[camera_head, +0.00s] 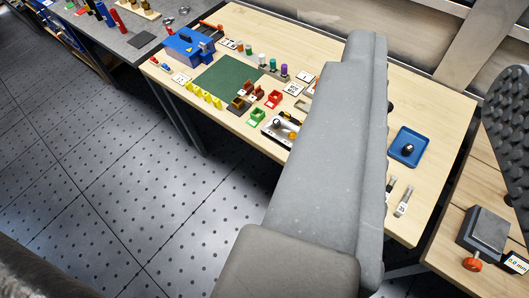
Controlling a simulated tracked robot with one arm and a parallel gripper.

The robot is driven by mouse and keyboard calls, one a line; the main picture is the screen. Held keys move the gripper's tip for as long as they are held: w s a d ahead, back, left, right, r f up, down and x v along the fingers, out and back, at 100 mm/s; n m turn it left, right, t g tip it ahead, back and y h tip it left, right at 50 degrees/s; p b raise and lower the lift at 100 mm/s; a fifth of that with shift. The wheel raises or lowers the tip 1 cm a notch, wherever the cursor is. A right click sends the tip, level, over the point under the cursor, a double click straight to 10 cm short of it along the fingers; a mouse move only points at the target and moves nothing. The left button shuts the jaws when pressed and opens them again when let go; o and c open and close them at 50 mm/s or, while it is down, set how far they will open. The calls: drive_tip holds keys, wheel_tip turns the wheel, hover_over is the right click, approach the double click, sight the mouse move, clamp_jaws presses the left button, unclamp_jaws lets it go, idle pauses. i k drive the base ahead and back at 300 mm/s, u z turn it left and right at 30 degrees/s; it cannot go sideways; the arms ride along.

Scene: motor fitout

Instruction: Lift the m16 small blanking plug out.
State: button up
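I cannot pick out the m16 small blanking plug for certain at this distance. A blue motor-like unit (186,46) stands at the far left end of the wooden table (425,105). A blue tray (397,153) on the right part of the table holds a small dark round piece (408,149). My grey arm crosses the middle of the view and hides part of the table. My gripper is not visible.
A green mat (228,75) lies beside the motor unit. A second bench (115,35) is behind left. The floor at left is clear.

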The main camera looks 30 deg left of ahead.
sight(276, 122)
drive_tip(key=k, duration=0.6)
drive_tip(key=u, duration=0.4)
drive_tip(key=i, duration=1)
drive_tip(key=z, duration=0.05)
drive_tip(key=k, duration=1.05)
drive_tip(key=u, duration=0.7)
drive_tip(key=i, duration=1.2)
drive_tip(key=z, duration=0.6)
drive_tip(key=i, duration=0.65)
drive_tip(key=z, duration=0.55)
